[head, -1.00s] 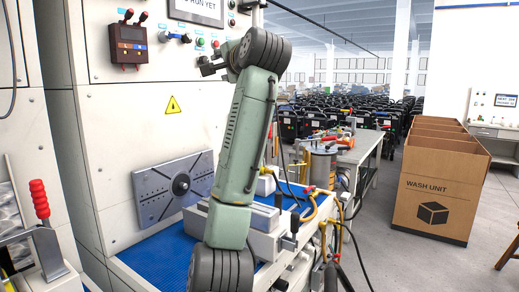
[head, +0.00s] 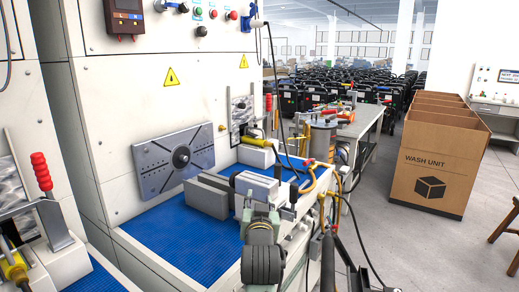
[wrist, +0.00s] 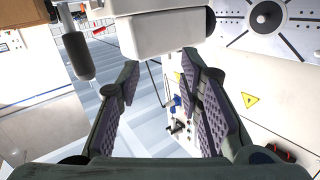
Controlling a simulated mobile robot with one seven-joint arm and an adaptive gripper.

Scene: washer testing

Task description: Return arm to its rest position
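My gripper (wrist: 160,64) shows in the wrist view with its two dark, ridged fingers spread apart. Nothing is held between them. A pale block (wrist: 160,32) shows just beyond the fingertips; I cannot tell if they touch it. In the head view my arm is low at the bottom centre, over the front edge of the blue-matted bench (head: 205,240).
The white machine panel (head: 110,130) stands at left with a grey plate (head: 174,160). Pale fixture blocks (head: 207,194) and toggle clamps are close to my arm. A wash unit carton (head: 430,170) stands at right on open floor.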

